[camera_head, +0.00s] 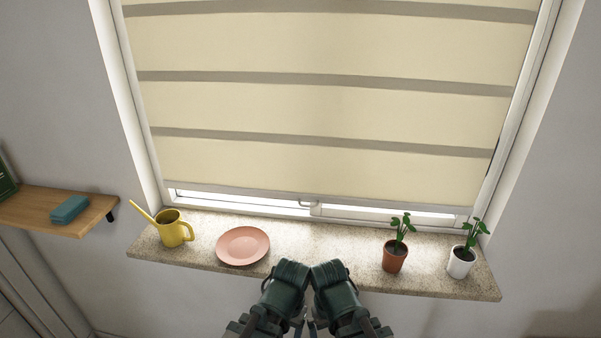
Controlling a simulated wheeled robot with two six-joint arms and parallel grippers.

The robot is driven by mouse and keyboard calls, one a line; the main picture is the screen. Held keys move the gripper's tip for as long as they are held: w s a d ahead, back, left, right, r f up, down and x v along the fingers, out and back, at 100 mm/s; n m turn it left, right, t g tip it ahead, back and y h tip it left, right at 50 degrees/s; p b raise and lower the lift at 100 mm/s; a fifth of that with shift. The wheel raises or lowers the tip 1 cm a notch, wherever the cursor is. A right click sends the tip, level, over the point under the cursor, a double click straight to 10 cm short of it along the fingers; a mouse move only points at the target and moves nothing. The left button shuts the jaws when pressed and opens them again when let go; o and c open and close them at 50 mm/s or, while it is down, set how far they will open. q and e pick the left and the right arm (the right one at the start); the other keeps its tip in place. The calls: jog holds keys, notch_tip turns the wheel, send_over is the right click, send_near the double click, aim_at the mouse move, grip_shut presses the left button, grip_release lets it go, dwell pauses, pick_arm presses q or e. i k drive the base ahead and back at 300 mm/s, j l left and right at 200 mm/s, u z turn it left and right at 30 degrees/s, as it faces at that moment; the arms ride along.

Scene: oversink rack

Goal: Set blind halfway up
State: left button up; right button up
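The cream blind (325,110) with grey horizontal bands covers almost all of the window. Its bottom bar (240,194) hangs a little above the sill, and a narrow bright strip of glass shows below it. A small pale loop or handle (308,204) shows at the middle of the lower edge. My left gripper (284,288) and my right gripper (336,288) are side by side at the bottom middle, in front of the sill and apart from the blind. Their fingers are not clearly visible, and I cannot tell whether they are open.
The speckled sill (320,240) holds a yellow watering can (174,231), a pink plate (242,246), a terracotta plant pot (394,257) and a white plant pot (461,262). The sill between plate and terracotta pot is clear. A wooden shelf (40,212) with a teal block (70,209) is at left.

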aim_at(378, 174)
jog(key=k+j+u, duration=0.1)
jog(key=j, duration=0.25)
jog(key=k+j+u, duration=0.1)
jog(key=j, duration=0.25)
jog(key=k+j+u, duration=0.1)
jog(key=j, duration=0.3)
jog(key=l, duration=0.3)
jog(key=i+l, duration=0.15)
jog(key=l, duration=0.15)
